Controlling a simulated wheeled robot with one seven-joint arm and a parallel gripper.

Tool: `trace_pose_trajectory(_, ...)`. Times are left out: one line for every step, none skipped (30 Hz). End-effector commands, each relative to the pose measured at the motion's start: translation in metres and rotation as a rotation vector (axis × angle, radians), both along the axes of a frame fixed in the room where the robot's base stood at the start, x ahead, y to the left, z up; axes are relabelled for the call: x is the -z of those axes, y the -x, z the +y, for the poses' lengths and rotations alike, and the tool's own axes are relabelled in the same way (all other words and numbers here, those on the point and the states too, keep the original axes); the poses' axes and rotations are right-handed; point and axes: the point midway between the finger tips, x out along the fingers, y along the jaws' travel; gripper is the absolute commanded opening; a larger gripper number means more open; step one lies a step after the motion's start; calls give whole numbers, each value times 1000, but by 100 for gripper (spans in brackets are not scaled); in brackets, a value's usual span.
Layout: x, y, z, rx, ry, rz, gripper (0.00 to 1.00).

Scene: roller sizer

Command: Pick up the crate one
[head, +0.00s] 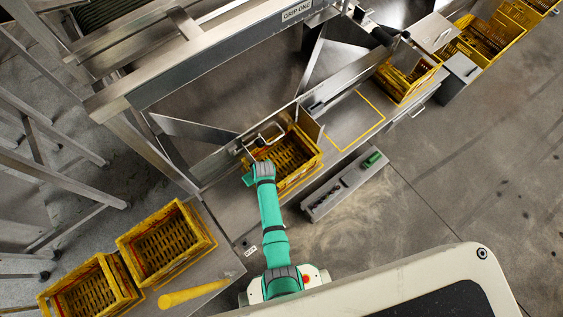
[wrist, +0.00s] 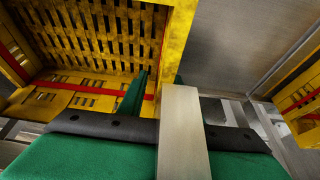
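A yellow slatted crate (head: 310,152) stands upright under the metal chute at the middle of the head view. No label for crate one is readable on it. In the wrist view, a yellow crate (wrist: 95,35) with a red stripe fills the upper left. My gripper (head: 258,150) is at the crate's left side in the head view. In the wrist view, its green fingers (wrist: 160,85) are close to the crate's wall, one on its inner side. A grey metal bar (wrist: 182,135) crosses in front and hides where they meet the wall.
Two yellow crates (head: 205,243) (head: 105,262) stand at lower left, beside a yellow cylinder (head: 193,294). More crates (head: 432,67) (head: 515,37) stand at upper right. A yellow-outlined space (head: 355,122) on the bench is empty. A grey tray (head: 320,205) sits alongside.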

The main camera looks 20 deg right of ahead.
Motion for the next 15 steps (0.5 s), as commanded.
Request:
trace_pose_trajectory(0,0,1,-2,0,0,31)
trace_pose_trajectory(0,0,1,-2,0,0,31)
trace_pose_trajectory(1,0,2,-4,1,0,31)
trace_pose_trajectory(1,0,3,-4,0,0,31)
trace_pose_trajectory(1,0,3,-4,0,0,31)
trace_pose_trajectory(2,0,3,-4,0,0,31)
trace_pose_trajectory(2,0,3,-4,1,0,31)
trace_pose_trajectory(2,0,3,-4,1,0,31)
trace_pose_trajectory(3,0,3,-4,0,-1,31)
trace_pose_trajectory(3,0,3,-4,0,-1,31)
trace_pose_trajectory(3,0,3,-4,0,-1,31)
trace_pose_trajectory(4,0,3,-4,0,-1,31)
trace_pose_trajectory(4,0,3,-4,0,-1,31)
trace_pose_trajectory(4,0,3,-4,0,-1,31)
trace_pose_trajectory(5,0,3,-4,0,-1,31)
